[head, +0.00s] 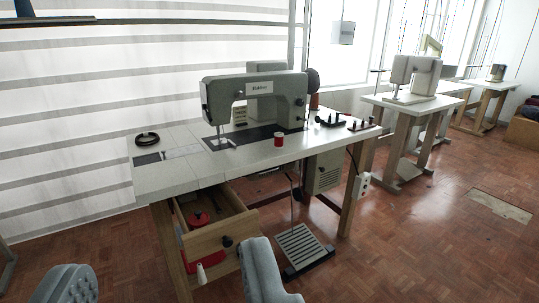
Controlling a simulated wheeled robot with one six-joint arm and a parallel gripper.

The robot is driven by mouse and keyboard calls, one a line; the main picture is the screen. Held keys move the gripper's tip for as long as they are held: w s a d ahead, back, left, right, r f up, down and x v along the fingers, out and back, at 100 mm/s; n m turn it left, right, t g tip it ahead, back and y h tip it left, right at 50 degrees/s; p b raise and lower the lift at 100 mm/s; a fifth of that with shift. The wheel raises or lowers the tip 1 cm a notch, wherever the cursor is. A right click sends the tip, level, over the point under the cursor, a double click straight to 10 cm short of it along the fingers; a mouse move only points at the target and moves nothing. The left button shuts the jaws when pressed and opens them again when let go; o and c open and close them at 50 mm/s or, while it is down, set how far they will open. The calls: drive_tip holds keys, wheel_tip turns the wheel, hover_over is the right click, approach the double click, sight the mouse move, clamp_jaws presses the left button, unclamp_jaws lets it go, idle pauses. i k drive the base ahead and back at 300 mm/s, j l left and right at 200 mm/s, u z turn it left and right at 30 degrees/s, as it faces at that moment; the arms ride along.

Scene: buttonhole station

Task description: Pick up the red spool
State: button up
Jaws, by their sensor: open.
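A small red spool (278,140) with a pale rim stands upright on the sewing table, at the front edge of the dark machine bed. My gripper (172,285) is open and empty at the bottom of the head view, its two grey fingers wide apart. It is well short of the table and lower in the picture than the spool. The open drawer below the table also holds red things (199,219); I cannot tell exactly what they are.
The sewing machine (255,88) stands right behind the spool. A dark ring (147,139) lies on the tabletop (205,172) at left. The wooden drawer (240,228) juts out under the front edge. A foot pedal (304,247) sits on the floor. The tabletop's front is mostly clear.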

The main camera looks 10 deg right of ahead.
sight(278, 137)
drive_tip(key=i+l, duration=0.15)
drive_tip(key=i, duration=0.8)
drive_tip(key=i+l, duration=0.2)
drive_tip(key=i, duration=0.8)
drive_tip(key=l+z, duration=0.05)
